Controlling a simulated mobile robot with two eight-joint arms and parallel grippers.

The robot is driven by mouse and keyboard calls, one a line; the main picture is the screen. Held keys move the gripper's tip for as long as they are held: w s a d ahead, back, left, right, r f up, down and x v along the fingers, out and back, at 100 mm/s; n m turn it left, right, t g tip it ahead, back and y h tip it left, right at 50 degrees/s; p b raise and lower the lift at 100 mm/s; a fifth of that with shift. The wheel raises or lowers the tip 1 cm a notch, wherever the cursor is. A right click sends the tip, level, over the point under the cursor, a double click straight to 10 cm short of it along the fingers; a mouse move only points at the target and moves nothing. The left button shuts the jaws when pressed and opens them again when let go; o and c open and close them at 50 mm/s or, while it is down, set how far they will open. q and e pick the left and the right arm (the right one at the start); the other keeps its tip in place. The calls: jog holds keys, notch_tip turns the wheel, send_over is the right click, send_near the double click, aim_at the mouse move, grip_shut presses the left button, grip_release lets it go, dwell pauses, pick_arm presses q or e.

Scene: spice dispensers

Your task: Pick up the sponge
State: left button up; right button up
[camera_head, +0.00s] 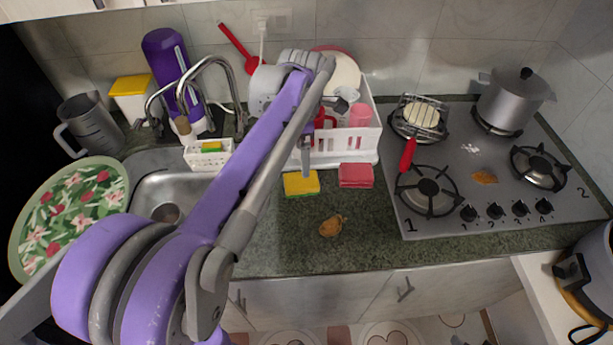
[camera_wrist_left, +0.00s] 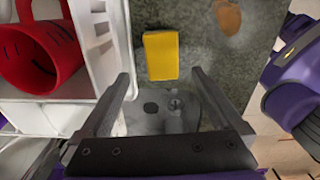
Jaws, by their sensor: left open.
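A yellow sponge with a green underside (camera_head: 301,183) lies on the dark green counter in front of the white dish rack. It also shows in the left wrist view as a yellow block (camera_wrist_left: 160,55), just beyond the fingertips. My left gripper (camera_head: 306,160) points down above and slightly behind the sponge in the head view. In the left wrist view the left gripper (camera_wrist_left: 160,85) is open, with nothing between its fingers. The sponge lies roughly centred between the finger lines. My right gripper is not in view.
A red sponge-like block (camera_head: 356,175) lies right of the yellow sponge. The white dish rack (camera_head: 343,152) with a red mug (camera_wrist_left: 38,55) stands close behind. A brown stain (camera_head: 332,226) marks the front counter. The sink (camera_head: 165,190) is left, the stove (camera_head: 465,210) right.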

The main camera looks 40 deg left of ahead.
pick_arm(q)
send_over(304, 180)
notch_tip(304, 180, down, 4)
jog(key=shift+a+f, duration=0.1)
jog(key=shift+a, duration=0.05)
jog(key=shift+w+f, duration=0.1)
jog(key=shift+f, duration=2.8)
jog(key=c, duration=1.2)
jog(key=shift+c, duration=0.2)
jog(key=shift+r, duration=0.2)
notch_tip(304, 180, up, 10)
jog(key=shift+f, duration=0.1)
